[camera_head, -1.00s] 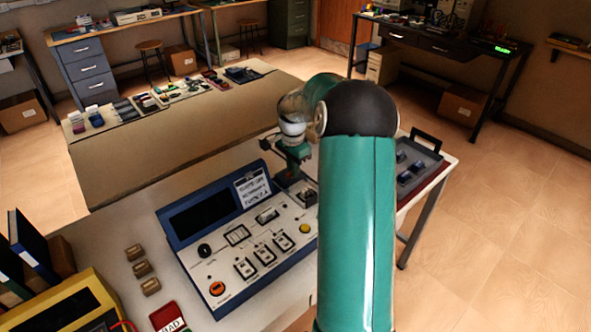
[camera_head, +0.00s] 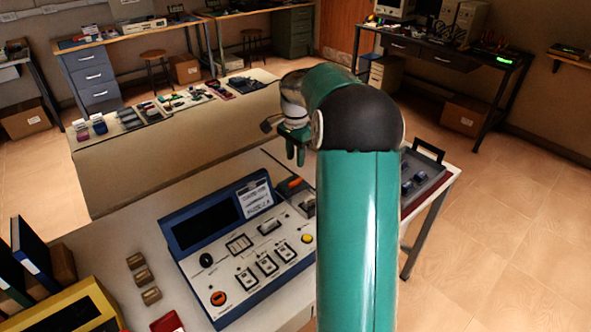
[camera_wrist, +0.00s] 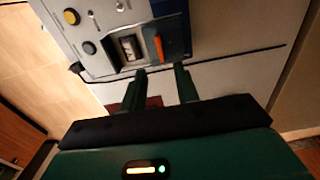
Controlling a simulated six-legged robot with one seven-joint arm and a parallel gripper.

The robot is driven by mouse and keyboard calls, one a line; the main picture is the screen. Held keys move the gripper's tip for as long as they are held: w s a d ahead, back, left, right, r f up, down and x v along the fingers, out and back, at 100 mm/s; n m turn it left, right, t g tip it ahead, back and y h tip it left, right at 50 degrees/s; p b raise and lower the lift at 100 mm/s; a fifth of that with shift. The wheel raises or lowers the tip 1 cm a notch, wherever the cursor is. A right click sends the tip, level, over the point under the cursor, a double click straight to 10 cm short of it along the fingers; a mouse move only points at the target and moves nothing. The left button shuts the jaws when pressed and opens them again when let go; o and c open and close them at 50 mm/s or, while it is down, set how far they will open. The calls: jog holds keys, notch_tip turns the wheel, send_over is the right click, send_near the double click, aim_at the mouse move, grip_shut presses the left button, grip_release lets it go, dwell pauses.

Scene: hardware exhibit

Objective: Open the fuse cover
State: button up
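The blue-framed console (camera_head: 168,222) stands on the white table in the head view, and its right end shows in the wrist view (camera_wrist: 95,62). At that end is a grey housing (camera_wrist: 115,55) with a recess holding a pale and dark part (camera_wrist: 129,48). An upright orange handle-like piece (camera_wrist: 159,46) stands beside the recess, and also shows in the head view (camera_head: 292,183). I cannot tell for certain which part is the fuse cover. My gripper (camera_wrist: 160,70) is open and empty, its fingers apart, near the orange piece. In the head view my gripper (camera_head: 295,158) is above the console's right end.
A grey tray (camera_head: 432,182) with small dark items stands right of my arm. Small brown blocks (camera_head: 143,276) and a yellow case (camera_head: 48,310) lie left of the console. A long bench (camera_head: 150,165) stands behind. My arm hides part of the table.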

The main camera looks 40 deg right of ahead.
notch_tip(320, 180, up, 5)
jog(key=shift+r, duration=0.15)
dwell(0.5)
jog(key=s+a+r+n+t, duration=0.1)
jog(key=s+a+r+n, duration=0.2)
jog(key=a, duration=0.4)
jog(key=s+a+r+n+t+h, duration=0.1)
jog(key=s+a+r+n, duration=0.2)
jog(key=a, duration=0.3)
jog(key=s+a+r+n+t, duration=0.1)
jog(key=s+a+r+n, duration=0.15)
jog(key=a, duration=0.45)
jog(key=s+a+f+n+t, duration=0.1)
jog(key=s+a+n, duration=0.3)
jog(key=s, duration=0.4)
jog(key=s+a+f+n+t+y, duration=0.1)
jog(key=s+a+f+n, duration=0.2)
jog(key=s+a+n, duration=0.2)
jog(key=s+a, duration=0.2)
jog(key=s, duration=0.1)
jog(key=shift+t, duration=0.3)
